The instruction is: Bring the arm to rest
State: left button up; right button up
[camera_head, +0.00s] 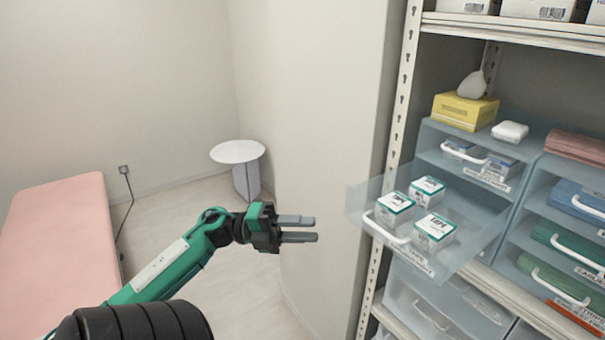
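My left arm, green and black, reaches in from the lower left. Its gripper (314,230) points right, with two grey fingers apart and a narrow gap between them. Nothing is between the fingers. The gripper hangs in free air left of a pulled-out translucent drawer (452,262) and appears apart from it. The drawer holds three white and green boxes (434,231) and has a white handle on its front. My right gripper is not in view.
A metal shelf unit (401,95) with blue drawer cabinets stands at the right. A yellow tissue box (465,111) sits on top of one cabinet. A pink treatment bed (60,245) is at the left, and a small round white table (237,151) stands behind. The floor between is clear.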

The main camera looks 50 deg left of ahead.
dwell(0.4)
